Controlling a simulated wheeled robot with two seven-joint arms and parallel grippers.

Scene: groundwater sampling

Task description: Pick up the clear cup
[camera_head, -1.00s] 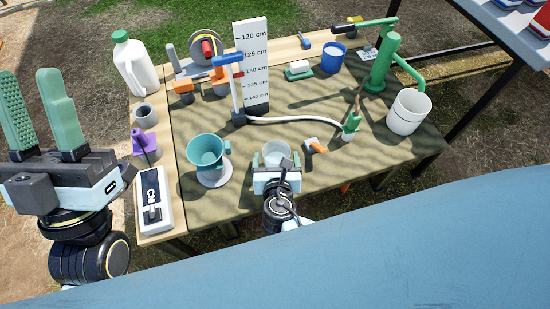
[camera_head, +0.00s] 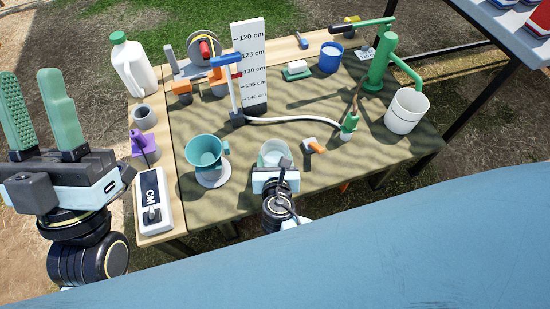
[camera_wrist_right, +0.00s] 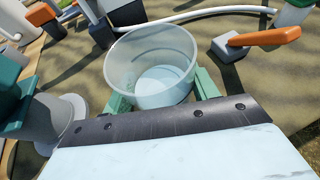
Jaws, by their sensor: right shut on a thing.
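The clear cup (camera_head: 274,151) stands upright near the front middle of the table, and in the right wrist view the see-through cup (camera_wrist_right: 152,62) sits between green fingers. My right gripper (camera_head: 275,166) is shut on the cup, one finger on each side of it. In the right wrist view the right gripper (camera_wrist_right: 160,95) shows at the cup's near side. I cannot tell whether the cup's base touches the table. My left gripper (camera_head: 38,115) is at the far left, its two green fingers upright and apart, with nothing between them.
A white bucket (camera_head: 406,110) stands below the green pump (camera_head: 380,65). A ruler board (camera_head: 250,65) and hose stand behind.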

